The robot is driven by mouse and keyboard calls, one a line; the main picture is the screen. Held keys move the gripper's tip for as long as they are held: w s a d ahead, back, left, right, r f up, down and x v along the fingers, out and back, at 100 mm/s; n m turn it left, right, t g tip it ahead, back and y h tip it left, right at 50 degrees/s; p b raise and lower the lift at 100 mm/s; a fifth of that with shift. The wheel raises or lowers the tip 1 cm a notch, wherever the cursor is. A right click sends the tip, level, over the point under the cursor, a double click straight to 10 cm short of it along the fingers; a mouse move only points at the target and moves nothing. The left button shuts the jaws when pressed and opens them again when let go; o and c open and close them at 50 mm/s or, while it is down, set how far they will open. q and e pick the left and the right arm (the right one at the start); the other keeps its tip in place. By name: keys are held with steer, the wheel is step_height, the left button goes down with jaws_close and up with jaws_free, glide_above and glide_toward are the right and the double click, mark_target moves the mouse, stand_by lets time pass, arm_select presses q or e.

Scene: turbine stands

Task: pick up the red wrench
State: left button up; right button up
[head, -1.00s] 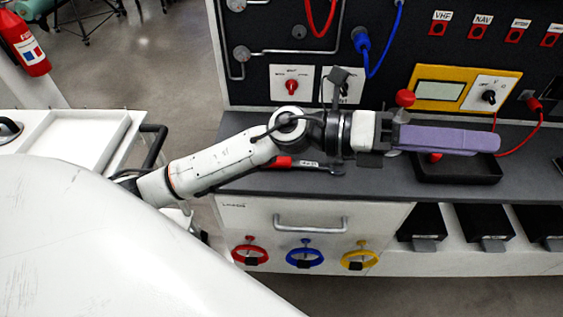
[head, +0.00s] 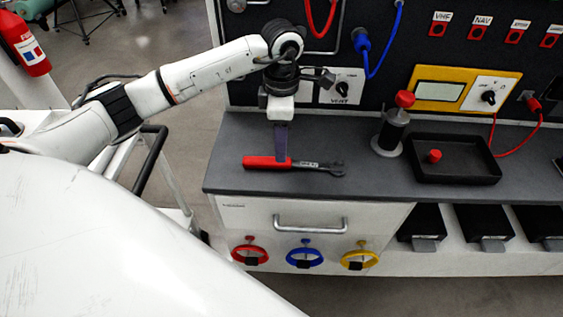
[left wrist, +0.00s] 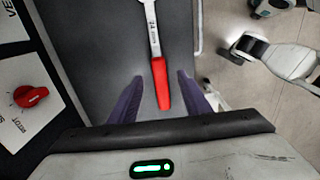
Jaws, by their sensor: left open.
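The red-handled wrench (head: 312,165) lies flat on the dark grey counter (head: 235,140), its red handle to the left and its metal head to the right. My left gripper (head: 281,158) points down over the red handle, with its purple fingers partly in front of it. In the left wrist view, the wrench's red handle (left wrist: 160,82) lies between the open purple fingers of my left gripper (left wrist: 160,95), apart from both. I cannot tell the exact height of the fingertips above the counter. My right gripper is not in view.
A black tray (head: 470,177) with a red knob-like piece stands at the right of the counter. A dark post with a red ball top (head: 392,130) stands left of it. The panel with knobs and cables rises behind. A drawer handle (head: 310,226) juts out in front.

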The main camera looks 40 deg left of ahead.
mark_target(295, 164)
arm_select(q)
step_height(295, 164, down, 6)
steer(key=shift+r+p, duration=0.1)
steer(key=shift+p, duration=0.3)
steer(key=shift+c, duration=0.2)
steer(key=shift+w+r, duration=0.1)
jaws_close()
